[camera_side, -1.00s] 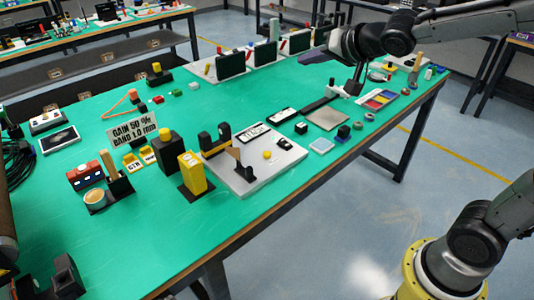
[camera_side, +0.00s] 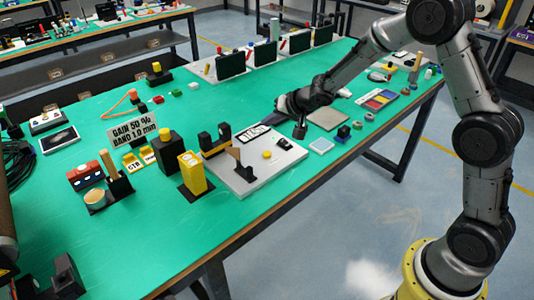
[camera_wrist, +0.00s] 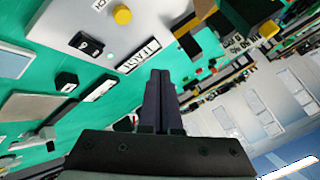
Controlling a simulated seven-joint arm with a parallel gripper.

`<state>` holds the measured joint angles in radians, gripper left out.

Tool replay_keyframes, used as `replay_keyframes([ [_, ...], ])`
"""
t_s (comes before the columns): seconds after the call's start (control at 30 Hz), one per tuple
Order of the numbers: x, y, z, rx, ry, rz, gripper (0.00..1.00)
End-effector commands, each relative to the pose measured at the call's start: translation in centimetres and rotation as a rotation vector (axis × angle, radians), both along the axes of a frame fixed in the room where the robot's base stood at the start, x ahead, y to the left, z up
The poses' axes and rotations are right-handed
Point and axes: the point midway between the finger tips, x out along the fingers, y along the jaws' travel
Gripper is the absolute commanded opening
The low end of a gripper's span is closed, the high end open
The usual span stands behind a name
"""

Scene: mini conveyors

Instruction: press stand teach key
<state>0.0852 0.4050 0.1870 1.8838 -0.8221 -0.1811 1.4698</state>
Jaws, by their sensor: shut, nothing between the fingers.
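The stand is a pale plate (camera_side: 250,172) near the table's front edge, with a label reading TEACH (camera_side: 254,133) at its far side. It carries a round yellow button (camera_side: 267,155) and a small black key or knob (camera_side: 284,143). In the wrist view the plate (camera_wrist: 65,22), label (camera_wrist: 138,56), yellow button (camera_wrist: 122,15) and black knob (camera_wrist: 86,44) lie at upper left of the fingers. I cannot tell which is the teach key. My gripper (camera_side: 279,102) is shut and empty, beyond the label and apart from it. Its fingertips (camera_wrist: 160,73) show together in the wrist view.
A yellow block (camera_side: 192,172) and a black post with a yellow top (camera_side: 168,150) stand left of the plate. Open green table is left of my gripper.

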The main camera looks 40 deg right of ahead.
Motion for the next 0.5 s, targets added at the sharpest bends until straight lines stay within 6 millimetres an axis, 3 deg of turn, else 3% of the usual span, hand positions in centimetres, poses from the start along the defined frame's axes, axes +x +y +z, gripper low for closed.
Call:
replay_keyframes([
  [0.27, 0.0, 0.0, 0.0, 0.000, -0.001, -0.001, 0.00],
  [0.5, -0.1, 0.0, -1.9, 0.001, 0.002, -0.001, 0.00],
])
